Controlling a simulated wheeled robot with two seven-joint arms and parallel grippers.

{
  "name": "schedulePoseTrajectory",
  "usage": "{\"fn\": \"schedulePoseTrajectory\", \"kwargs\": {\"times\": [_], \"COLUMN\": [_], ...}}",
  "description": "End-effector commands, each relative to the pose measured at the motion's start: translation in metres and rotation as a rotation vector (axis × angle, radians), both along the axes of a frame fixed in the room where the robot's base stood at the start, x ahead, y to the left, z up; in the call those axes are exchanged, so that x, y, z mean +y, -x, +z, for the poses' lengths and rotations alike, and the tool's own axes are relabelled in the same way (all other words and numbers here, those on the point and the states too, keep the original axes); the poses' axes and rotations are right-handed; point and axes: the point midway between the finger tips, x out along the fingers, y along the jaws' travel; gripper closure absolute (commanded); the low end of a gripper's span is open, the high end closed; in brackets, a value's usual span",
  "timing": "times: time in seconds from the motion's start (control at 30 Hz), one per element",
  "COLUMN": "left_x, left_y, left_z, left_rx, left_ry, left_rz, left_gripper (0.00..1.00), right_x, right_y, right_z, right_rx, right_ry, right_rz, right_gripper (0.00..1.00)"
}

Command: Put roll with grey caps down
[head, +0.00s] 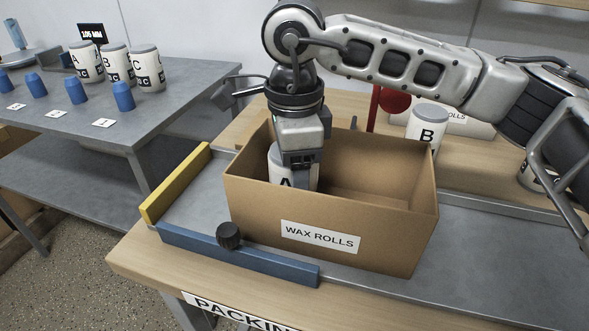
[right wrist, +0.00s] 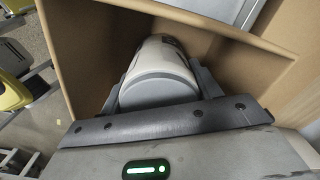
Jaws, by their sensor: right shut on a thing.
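A white roll marked A (head: 277,164) with a grey cap is inside the open cardboard box labelled WAX ROLLS (head: 330,215), at its left end. My right gripper (head: 304,178) reaches down into the box and is shut on this roll. In the right wrist view the roll (right wrist: 158,88) sits between the two fingers with its grey end cap facing the camera, and box walls (right wrist: 235,75) are around it. The roll's lower end is hidden, so I cannot tell whether it touches the box floor. My left gripper is not in view.
A roll marked B (head: 427,135) stands behind the box's right end. Yellow (head: 175,183) and blue (head: 240,256) rails border the box's left and front. The grey table (head: 185,95) at left holds several rolls (head: 117,68) and blue cups (head: 122,97). The box's right half looks empty.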

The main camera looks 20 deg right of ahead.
Motion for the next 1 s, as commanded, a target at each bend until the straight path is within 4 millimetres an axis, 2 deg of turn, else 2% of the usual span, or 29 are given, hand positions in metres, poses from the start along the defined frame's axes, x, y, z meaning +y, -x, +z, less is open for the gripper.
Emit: {"fn": "schedulePoseTrajectory", "kwargs": {"times": [0.3,0.33,0.4,0.67,0.8,0.87,1.0], "left_x": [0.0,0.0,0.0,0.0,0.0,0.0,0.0], "left_y": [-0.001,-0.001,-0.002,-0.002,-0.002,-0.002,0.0], "left_z": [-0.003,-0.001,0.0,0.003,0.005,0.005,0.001], "left_rx": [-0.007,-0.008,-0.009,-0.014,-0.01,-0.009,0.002], "left_ry": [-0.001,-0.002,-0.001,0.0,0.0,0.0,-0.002], "left_rz": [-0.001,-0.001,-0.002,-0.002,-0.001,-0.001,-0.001], "left_gripper": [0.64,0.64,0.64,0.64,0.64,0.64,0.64], "right_x": [0.0,0.0,0.0,0.0,0.0,0.001,0.001], "right_y": [0.0,0.0,0.0,0.0,-0.001,-0.001,-0.001], "right_z": [-0.004,-0.003,-0.002,-0.002,0.007,0.015,0.045], "right_rx": [-0.001,-0.001,-0.001,-0.001,-0.003,-0.003,-0.005], "right_ry": [-0.001,-0.001,-0.001,-0.001,-0.001,-0.003,-0.002], "right_rz": [0.0,0.0,0.0,0.0,0.0,0.0,-0.001], "right_gripper": [0.64,0.32,0.16,0.16,0.16,0.16,0.16]}}
